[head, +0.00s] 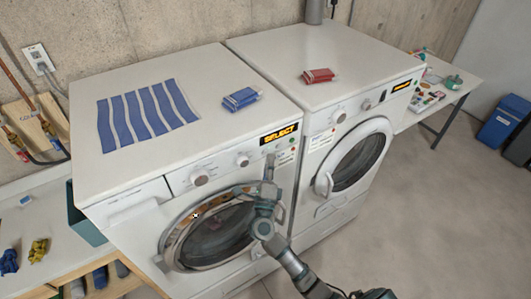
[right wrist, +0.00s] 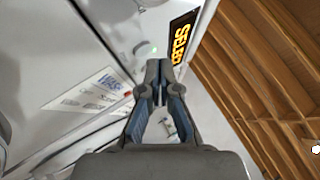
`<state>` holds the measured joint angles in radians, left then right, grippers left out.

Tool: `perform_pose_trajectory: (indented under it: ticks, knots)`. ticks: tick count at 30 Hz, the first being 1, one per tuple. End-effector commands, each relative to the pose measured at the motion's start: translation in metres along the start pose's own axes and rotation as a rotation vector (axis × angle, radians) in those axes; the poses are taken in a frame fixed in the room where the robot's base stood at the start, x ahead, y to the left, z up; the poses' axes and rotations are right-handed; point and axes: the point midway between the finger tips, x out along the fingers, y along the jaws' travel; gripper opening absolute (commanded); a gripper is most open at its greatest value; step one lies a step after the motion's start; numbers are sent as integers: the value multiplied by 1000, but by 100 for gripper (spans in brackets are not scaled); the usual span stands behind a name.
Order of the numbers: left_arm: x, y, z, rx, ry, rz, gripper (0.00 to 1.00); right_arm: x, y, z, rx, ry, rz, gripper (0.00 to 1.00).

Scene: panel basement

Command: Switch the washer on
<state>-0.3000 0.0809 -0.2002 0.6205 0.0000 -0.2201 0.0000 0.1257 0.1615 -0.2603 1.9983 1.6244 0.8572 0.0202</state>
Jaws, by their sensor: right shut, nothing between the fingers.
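The washer (head: 130,205) is the white front-loader on the left, with a chrome-ringed round door (head: 167,240). Its orange display (head: 280,134) reads SELECT and also shows in the right wrist view (right wrist: 181,44). Knobs (head: 200,178) sit on its panel, left of the display. My right gripper (head: 270,158) is shut and empty, in front of the panel just below the display. In the right wrist view its closed fingertips (right wrist: 157,72) point at the panel, just below a small green light (right wrist: 154,49). Contact cannot be told. My left gripper is not in view.
A second white machine (head: 318,210) stands right of the washer. A striped blue cloth (head: 146,117) and a blue pack (head: 240,98) lie on the washer; a red pack (head: 317,76) lies on the other machine. The floor at right is clear, with a blue bin (head: 500,122) behind.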

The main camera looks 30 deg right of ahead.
Motion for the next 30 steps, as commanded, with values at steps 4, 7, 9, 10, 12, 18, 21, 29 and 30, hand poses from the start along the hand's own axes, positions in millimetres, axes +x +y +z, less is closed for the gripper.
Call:
perform_pose_trajectory:
  ticks: [4,7,9,10,12,18,21,29,30]
  knots:
    - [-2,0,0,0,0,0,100,-2,-2,-1,-1,0,1,0]
    - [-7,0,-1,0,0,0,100,-9,-7,-6,-1,0,2,0]
    - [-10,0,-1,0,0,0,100,-14,-12,-10,-1,0,2,0]
    - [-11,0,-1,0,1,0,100,-17,-13,-12,-1,-1,2,0]
    - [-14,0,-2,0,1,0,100,-22,-17,-16,-1,-1,2,0]
    - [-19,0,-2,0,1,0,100,-37,-27,-26,0,-1,2,0]
    - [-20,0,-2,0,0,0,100,-41,-30,-29,-1,-1,1,0]
    - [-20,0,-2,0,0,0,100,-42,-30,-30,-1,-1,0,0]
    - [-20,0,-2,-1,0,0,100,-42,-30,-30,-1,-1,0,0]
